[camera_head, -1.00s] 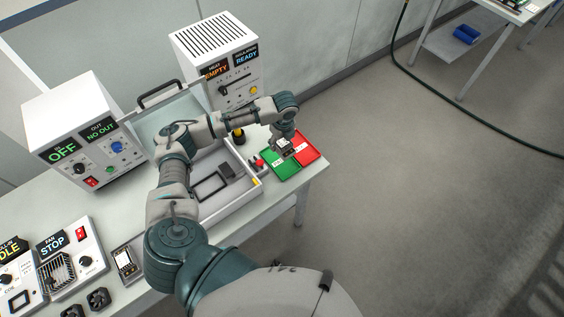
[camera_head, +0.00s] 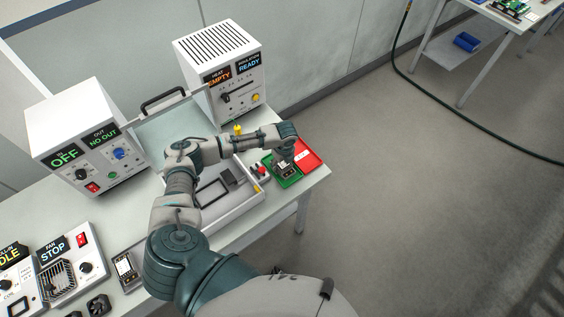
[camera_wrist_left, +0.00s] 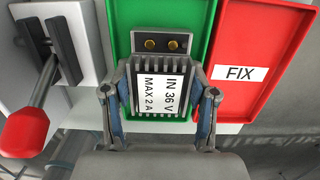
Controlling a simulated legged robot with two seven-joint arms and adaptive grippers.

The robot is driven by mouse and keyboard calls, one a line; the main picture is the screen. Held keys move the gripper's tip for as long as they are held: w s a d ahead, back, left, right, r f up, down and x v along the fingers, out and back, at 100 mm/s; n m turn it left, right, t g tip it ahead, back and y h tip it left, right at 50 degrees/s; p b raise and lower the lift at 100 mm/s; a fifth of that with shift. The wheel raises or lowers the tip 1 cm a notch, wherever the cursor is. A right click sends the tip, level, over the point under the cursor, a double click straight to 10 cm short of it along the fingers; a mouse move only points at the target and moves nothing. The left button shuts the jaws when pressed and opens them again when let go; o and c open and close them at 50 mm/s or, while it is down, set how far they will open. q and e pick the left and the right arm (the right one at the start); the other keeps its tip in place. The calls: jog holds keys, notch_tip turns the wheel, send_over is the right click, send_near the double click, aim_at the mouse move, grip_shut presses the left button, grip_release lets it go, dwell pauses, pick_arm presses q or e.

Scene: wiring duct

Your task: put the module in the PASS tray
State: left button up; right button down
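The module (camera_wrist_left: 160,85) is a grey finned block with a white label reading "IN 36 V MAX 2 A" and a metal tab with two brass-coloured holes. It is over the green tray (camera_wrist_left: 205,15), within its outline; whether it touches the floor is unclear. In the head view the module (camera_head: 286,168) shows small at the green tray (camera_head: 292,182). My left gripper (camera_wrist_left: 161,95) has a finger with a blue pad against each side of the module. No word shows on the green tray. My right gripper is not in view.
A red tray (camera_wrist_left: 255,30) labelled FIX adjoins the green one on the right. A red-knobbed lever (camera_wrist_left: 25,130) stands left of the green tray. A white open case (camera_head: 240,205) and control boxes (camera_head: 90,135) occupy the table. The table's right edge is close to the trays.

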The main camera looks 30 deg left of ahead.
aim_at(283, 163)
pick_arm(q)
jog(key=o, duration=0.4)
jog(key=shift+a, duration=0.2)
jog(key=shift+o, duration=0.2)
jog(key=shift+a+f, duration=0.1)
jog(key=shift+a, duration=0.1)
jog(key=shift+d+r, duration=0.2)
jog(key=shift+r, duration=0.1)
notch_tip(283, 163, up, 12)
jog(key=d, duration=0.1)
jog(key=shift+s+d+f, duration=0.15)
jog(key=shift+s, duration=0.05)
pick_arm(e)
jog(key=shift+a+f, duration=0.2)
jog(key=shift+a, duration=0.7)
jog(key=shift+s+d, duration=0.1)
